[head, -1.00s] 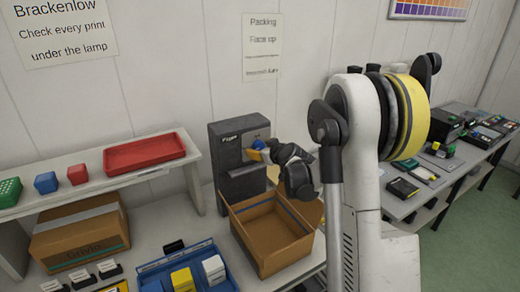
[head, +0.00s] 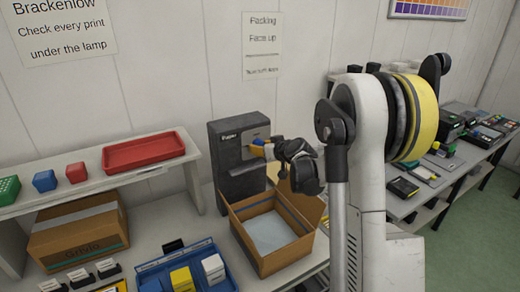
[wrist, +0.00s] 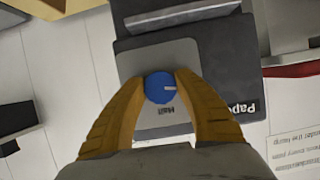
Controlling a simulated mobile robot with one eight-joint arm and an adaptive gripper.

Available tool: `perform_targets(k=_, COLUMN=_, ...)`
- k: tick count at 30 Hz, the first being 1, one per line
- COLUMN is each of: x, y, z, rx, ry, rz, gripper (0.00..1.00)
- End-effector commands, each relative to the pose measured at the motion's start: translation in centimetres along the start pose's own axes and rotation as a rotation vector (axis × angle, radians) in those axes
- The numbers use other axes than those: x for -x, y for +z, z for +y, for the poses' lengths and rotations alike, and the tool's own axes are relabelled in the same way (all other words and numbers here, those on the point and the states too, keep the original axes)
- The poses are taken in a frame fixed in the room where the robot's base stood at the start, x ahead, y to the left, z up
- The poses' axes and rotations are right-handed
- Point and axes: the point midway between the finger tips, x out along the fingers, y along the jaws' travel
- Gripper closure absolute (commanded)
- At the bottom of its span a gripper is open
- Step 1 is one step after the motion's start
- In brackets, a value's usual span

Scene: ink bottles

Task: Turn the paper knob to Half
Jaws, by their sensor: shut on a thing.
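The paper knob (wrist: 158,87) is round and blue, with a short white mark that points to the right in the wrist view. It sits on the grey panel of the dark dispenser (head: 238,185), which bears the word "Paper". The label "Half" (wrist: 167,110) reads upside down just below the knob in the wrist view; I see no other setting label. My gripper (wrist: 161,88) is shut on the knob, one orange finger on each side. In the head view my gripper (head: 261,146) reaches the dispenser's front, and its fingers mostly hide the knob.
An open cardboard box (head: 281,262) stands below the dispenser with a pale sheet (head: 270,232) inside. A red tray (head: 144,152) lies on the shelf to the left. A blue tray (head: 150,272) with ink bottles is at the front. The wall is close behind the dispenser.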

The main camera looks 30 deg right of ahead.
Motion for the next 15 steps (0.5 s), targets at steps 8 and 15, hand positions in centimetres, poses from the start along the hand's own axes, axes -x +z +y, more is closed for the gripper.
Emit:
perform_targets(k=8, x=-0.09, y=0.19, z=0.06, rx=-0.240, ry=-0.098, rz=0.001, gripper=0.93)
perform_targets(k=15, x=-0.10, y=0.19, z=0.01, rx=-0.451, ry=-0.185, rz=0.001, gripper=0.93)
